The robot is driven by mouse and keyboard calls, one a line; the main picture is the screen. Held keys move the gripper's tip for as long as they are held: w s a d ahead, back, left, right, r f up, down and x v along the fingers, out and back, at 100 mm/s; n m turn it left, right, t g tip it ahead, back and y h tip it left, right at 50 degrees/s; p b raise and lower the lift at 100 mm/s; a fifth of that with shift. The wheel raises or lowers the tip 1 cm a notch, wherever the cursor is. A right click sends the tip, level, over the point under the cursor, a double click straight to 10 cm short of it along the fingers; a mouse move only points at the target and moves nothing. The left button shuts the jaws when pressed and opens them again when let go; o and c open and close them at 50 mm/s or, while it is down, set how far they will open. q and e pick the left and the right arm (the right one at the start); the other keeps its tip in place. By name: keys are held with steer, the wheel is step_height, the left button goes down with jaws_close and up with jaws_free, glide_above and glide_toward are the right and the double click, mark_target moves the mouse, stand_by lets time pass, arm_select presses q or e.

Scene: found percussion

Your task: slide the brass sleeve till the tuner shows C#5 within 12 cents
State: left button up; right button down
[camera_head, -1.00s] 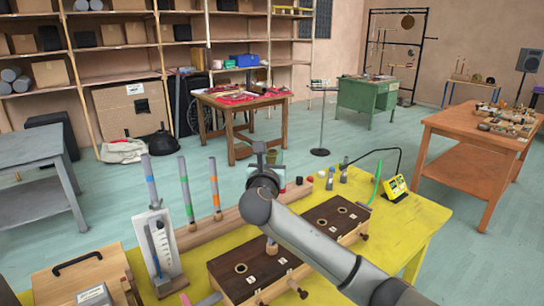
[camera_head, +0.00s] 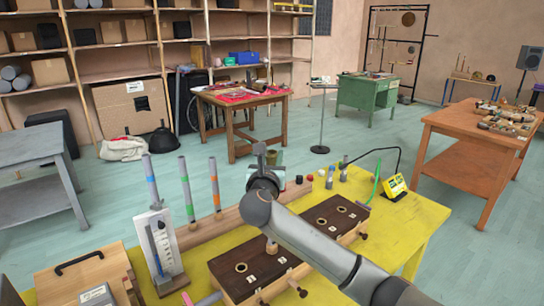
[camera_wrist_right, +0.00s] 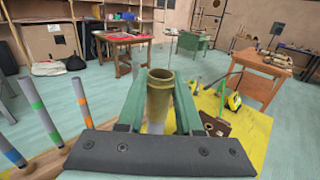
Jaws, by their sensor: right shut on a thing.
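The brass sleeve (camera_wrist_right: 159,98) is an upright, hollow tube with a flared open rim. It stands between the two green fingers of my right gripper (camera_wrist_right: 160,88), which is shut on it. In the head view my right gripper (camera_head: 267,158) is over the back of the yellow bench, and my wrist and arm hide most of the sleeve. My left gripper is out of view.
Several grey tubes with coloured bands, such as the green-banded one (camera_head: 186,190), stand left of my right gripper. Dark wooden boxes with round holes (camera_head: 333,216) lie below my arm. A white gauge board (camera_head: 160,247) stands at left. The bench's right end (camera_head: 420,220) is clear.

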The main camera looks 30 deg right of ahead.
steer(key=c, duration=0.5)
jaws_free()
steer(key=b+v, duration=0.1)
steer(key=v, duration=1.1)
steer(key=shift+s+a, duration=0.2)
